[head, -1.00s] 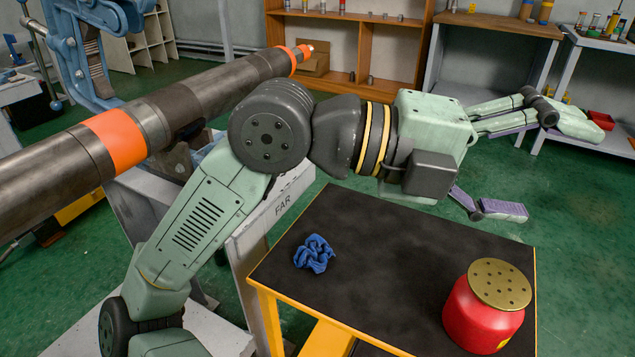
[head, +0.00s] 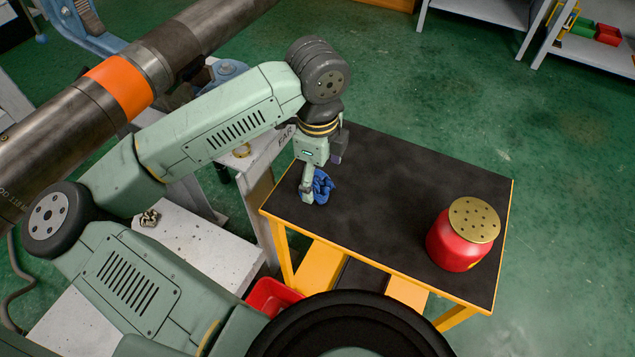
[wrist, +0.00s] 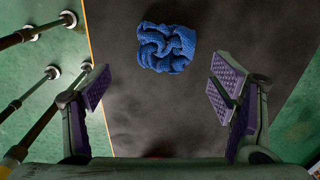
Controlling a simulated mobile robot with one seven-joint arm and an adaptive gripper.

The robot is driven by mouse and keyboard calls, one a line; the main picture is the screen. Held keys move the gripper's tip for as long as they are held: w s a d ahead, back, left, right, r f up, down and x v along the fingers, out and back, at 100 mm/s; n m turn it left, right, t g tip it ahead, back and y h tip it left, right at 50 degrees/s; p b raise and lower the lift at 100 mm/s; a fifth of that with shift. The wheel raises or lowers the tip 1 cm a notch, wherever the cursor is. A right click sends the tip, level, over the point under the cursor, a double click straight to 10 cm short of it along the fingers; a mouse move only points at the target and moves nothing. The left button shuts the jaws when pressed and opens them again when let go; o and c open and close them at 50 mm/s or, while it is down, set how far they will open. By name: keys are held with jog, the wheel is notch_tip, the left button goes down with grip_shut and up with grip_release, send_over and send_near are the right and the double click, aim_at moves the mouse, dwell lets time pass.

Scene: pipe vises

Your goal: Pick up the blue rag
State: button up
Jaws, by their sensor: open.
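The blue rag (head: 322,187) lies crumpled on the black top of the small yellow-framed table (head: 400,200), near its left corner. My gripper (head: 308,192) points down over the rag and hides part of it in the head view. In the wrist view the rag (wrist: 167,47) lies whole at the top centre, ahead of the fingers. My gripper (wrist: 163,92) is spread wide there, with purple pads at both sides and nothing between them. I cannot tell the exact height of the fingers above the table.
A red canister with a perforated brass-coloured lid (head: 462,236) stands at the table's right end. A large pipe with an orange band (head: 118,88) runs along the left. A red bin (head: 270,297) sits below the table's left side. The table's middle is clear.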

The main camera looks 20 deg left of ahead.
aim_at(320, 185)
jog(key=shift+w+f+p, duration=0.2)
jog(key=shift+f+p, duration=0.15)
jog(key=shift+f, duration=0.8)
jog(key=shift+w+f+p, duration=0.2)
jog(key=shift+f+p, duration=0.1)
jog(key=shift+f, duration=0.85)
jog(key=c, duration=0.8)
